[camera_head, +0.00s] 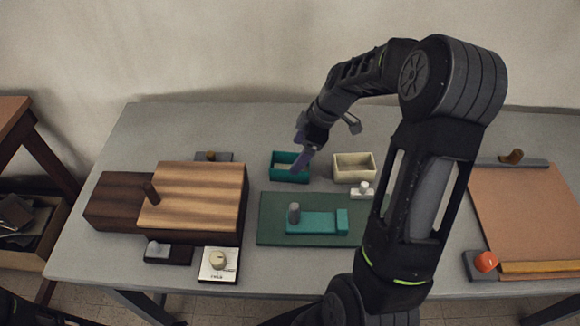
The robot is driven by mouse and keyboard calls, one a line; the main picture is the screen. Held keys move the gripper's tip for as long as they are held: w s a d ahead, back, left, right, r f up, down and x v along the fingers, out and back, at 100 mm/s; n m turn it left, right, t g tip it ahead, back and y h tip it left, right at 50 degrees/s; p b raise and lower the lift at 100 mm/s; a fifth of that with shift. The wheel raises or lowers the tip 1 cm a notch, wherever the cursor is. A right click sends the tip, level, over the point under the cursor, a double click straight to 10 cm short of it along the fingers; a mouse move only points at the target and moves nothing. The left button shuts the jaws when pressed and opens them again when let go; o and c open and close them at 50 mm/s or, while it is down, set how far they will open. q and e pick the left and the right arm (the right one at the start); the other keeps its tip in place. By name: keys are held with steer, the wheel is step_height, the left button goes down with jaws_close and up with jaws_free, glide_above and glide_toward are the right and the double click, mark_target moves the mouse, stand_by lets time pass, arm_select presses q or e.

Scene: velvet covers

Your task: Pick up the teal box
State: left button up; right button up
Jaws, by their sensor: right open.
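The teal box (287,175) is a small open-topped box standing upright on the grey table, behind a dark green board. My right gripper (308,150) is open. In the picture it overlaps the box's right rim and part of its inside; I cannot tell whether it touches the box or hangs above it. The fingers hide part of the right wall. My left gripper is out of view; only a dark piece of my left arm shows at the lower left corner.
A cream open box (354,174) stands just right of the teal one. The green board (270,225) in front bears a teal sliding piece (315,223) with a grey knob. Wooden covers (195,190) lie left, a brown panel (525,210) right. A small white knobbed piece (362,190) sits near the cream box.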

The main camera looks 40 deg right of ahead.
mark_target(290, 164)
steer(key=shift+w+a+f, duration=0.1)
steer(key=shift+f, duration=0.15)
steer(key=shift+p+x, duration=0.75)
steer(key=shift+x, duration=1.85)
steer(key=shift+w, duration=0.1)
steer(key=shift+f+b, duration=0.25)
steer(key=shift+b, duration=0.4)
steer(key=c, duration=1.5)
